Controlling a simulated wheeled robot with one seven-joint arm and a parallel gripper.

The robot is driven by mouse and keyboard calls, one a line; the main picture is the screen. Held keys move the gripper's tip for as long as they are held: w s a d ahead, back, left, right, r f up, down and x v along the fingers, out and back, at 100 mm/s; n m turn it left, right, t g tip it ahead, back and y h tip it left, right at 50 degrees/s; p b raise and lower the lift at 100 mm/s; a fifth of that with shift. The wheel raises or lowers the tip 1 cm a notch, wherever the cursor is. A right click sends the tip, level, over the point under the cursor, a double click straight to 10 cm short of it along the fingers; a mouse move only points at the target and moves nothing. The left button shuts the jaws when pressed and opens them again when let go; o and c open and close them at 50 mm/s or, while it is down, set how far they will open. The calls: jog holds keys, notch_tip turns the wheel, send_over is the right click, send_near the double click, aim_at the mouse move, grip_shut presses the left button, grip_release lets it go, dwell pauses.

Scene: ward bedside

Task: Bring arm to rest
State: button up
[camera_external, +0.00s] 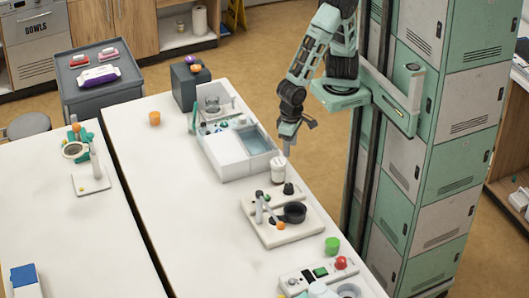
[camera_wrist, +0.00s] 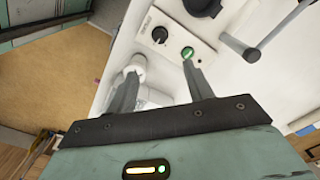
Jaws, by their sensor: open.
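My arm (camera_external: 312,50) reaches down from the upper middle of the external view, over the right edge of the long white table (camera_external: 180,218). My gripper (camera_external: 288,148) points down just above a white jar (camera_external: 278,170). In the wrist view my gripper (camera_wrist: 158,85) has its two fingers apart with nothing held between them. A white cylindrical thing (camera_wrist: 134,62) shows just beyond the left finger; I cannot tell whether they touch.
A white basin unit (camera_external: 225,155) stands left of my gripper. A board with a black pan (camera_external: 293,212) and a green cup (camera_external: 332,245) lie nearer the front. Green and grey lockers (camera_external: 440,150) stand at the right. The table's left half is mostly clear.

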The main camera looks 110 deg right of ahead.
dwell(0.3)
jog(key=s+d+r+n+b, duration=0.2)
jog(key=s+n+b, duration=0.3)
jog(key=s+n, duration=0.9)
jog(key=n, duration=0.2)
jog(key=shift+n+y, duration=0.3)
jog(key=shift+n, duration=0.1)
jog(key=shift+d+r, duration=0.1)
dwell(1.5)
